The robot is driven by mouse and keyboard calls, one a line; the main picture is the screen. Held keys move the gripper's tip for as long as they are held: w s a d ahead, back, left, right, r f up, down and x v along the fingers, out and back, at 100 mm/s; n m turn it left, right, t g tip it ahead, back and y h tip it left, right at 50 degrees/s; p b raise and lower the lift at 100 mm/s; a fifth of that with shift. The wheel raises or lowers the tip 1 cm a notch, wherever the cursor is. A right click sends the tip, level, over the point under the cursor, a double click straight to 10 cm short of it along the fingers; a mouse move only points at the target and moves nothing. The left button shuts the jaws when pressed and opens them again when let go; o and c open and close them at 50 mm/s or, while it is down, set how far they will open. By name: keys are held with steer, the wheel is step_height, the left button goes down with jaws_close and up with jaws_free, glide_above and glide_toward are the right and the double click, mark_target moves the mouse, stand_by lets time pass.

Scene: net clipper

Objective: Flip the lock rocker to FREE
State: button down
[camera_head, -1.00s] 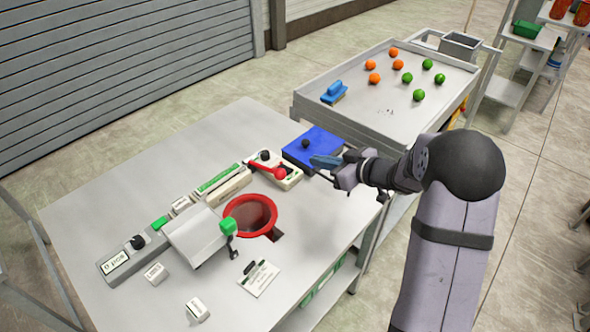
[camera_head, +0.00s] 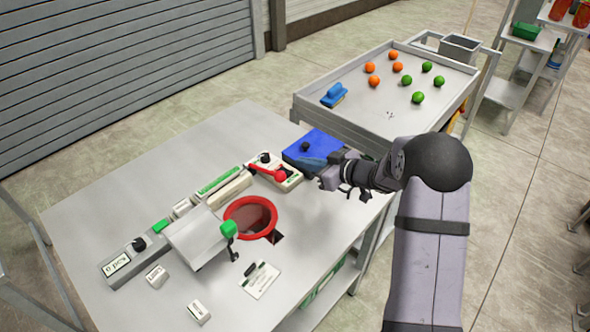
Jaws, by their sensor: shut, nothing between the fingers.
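A white plate (camera_head: 258,287) with green and dark lettering too small to read lies near the table's front right. My gripper (camera_head: 310,163) is shut and empty, well above and behind this plate. In the picture it overlaps the blue box (camera_head: 321,141), right of the red-knobbed lever (camera_head: 280,175); I cannot tell its height.
A red-rimmed hole (camera_head: 235,204) is in the middle of the table (camera_head: 135,160). A white hood with a green knob (camera_head: 229,229) stands left of it. A grey box with a black knob (camera_head: 138,244) and small labelled blocks are further left. A tray (camera_head: 370,118) behind holds coloured balls.

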mark_target(289, 173)
steer(key=p+x, duration=0.1)
steer(key=x, duration=0.4)
steer(key=shift+a, duration=0.1)
step_height(289, 173, down, 2)
steer(key=shift+p, duration=0.4)
steer(key=shift+s+d+f, duration=0.1)
steer(key=shift+d+f, duration=0.1)
steer(key=shift+f, duration=0.75)
steer(key=shift+s+d+f+b, duration=0.15)
steer(key=shift+f+b, duration=0.15)
steer(key=shift+f, duration=0.4)
steer(key=shift+r, duration=0.2)
steer(key=shift+r+p, duration=0.15)
steer(key=shift+p, duration=0.25)
steer(key=shift+r+p, duration=0.55)
steer(key=shift+r, duration=0.15)
